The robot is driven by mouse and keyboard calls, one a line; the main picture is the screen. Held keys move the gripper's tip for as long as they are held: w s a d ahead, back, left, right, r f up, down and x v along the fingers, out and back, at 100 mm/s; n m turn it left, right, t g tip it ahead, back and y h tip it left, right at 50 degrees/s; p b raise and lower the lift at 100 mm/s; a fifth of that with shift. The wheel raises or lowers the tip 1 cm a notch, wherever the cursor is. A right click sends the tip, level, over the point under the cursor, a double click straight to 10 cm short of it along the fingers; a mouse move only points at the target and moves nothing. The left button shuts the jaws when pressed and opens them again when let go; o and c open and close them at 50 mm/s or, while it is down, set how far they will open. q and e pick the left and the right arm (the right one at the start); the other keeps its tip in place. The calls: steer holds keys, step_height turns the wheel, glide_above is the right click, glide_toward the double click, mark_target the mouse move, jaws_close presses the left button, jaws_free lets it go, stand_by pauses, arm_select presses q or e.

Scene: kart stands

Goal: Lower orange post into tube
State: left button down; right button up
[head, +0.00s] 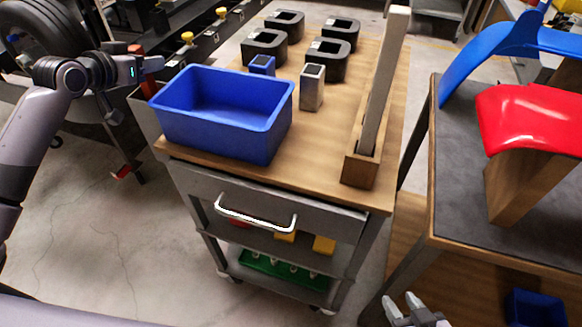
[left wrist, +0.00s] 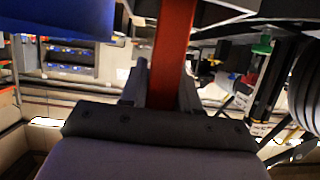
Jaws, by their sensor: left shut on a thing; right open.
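My left gripper is shut on the post. In the left wrist view the post (left wrist: 172,55) stands between the two fingers. The post's lower end is hidden or too small to make out in the head view. A grey square block with a dark open top (head: 312,88) stands on the cart; I cannot tell whether it is the tube. My right gripper (head: 418,310) is open and empty at the bottom edge.
A blue bin (head: 275,130) sits on the wooden-topped cart (head: 320,155). Several black U-shaped blocks (head: 265,45) and a tall board in a wooden holder (head: 362,165) share the top. A side table at right carries a red seat-like part (head: 530,115).

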stand_by(0.3)
arm_select(q)
steer(key=c, duration=0.7)
jaws_free()
steer(key=shift+c, duration=0.2)
steer(key=shift+f, duration=0.1)
steer(key=v, duration=0.7)
